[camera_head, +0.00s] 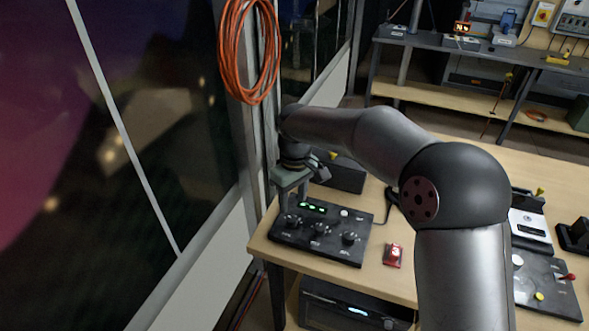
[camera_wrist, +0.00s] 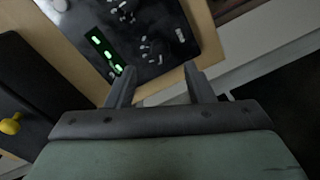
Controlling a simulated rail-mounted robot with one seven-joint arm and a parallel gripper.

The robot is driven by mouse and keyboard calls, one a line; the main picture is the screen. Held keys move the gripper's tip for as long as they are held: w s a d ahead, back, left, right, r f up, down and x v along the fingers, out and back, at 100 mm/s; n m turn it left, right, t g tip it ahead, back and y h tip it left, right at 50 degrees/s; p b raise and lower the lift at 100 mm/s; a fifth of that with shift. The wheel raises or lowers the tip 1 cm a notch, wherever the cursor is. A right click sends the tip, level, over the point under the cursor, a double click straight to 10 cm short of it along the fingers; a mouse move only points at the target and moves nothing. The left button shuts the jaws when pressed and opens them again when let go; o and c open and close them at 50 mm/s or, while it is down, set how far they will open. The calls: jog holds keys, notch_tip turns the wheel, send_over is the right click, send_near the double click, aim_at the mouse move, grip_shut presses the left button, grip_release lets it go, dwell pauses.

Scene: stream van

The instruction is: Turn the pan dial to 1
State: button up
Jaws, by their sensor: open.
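A black control panel (camera_head: 333,248) lies on the wooden table near its left edge. It has a green-lit display (camera_head: 312,206), a pale button (camera_head: 344,212) and a row of three dark dials: left (camera_head: 292,220), middle (camera_head: 320,228) and right (camera_head: 348,238). Their labels and settings are too small to read, so I cannot tell which is pan. My gripper (camera_head: 283,207) points down at the panel's left end, near the left dial. In the wrist view my open, empty gripper (camera_wrist: 159,68) has its fingers apart over the panel's edge; a dial (camera_wrist: 147,47) shows beyond them.
A dark box (camera_head: 342,175) stands behind the panel. A red device (camera_head: 393,255) lies to its right, and another control panel (camera_head: 550,285) farther right. A window wall with an orange cable coil (camera_head: 235,60) is close on the left. Bare tabletop (camera_head: 375,265) lies right of the panel.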

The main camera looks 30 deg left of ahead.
notch_tip(320, 180, up, 11)
jog(key=shift+w+f, duration=0.2)
jog(key=shift+w, duration=0.05)
dwell(0.4)
jog(key=d+m+t, duration=0.1)
jog(key=d+m, duration=0.7)
jog(key=d, duration=2.1)
jog(key=s+d+f+m, duration=0.3)
jog(key=s+d+f, duration=0.1)
jog(key=s+d, duration=0.4)
jog(key=s+d+f+m, duration=0.4)
jog(key=s+d, duration=0.4)
jog(key=d, duration=0.1)
jog(key=shift+s, duration=0.2)
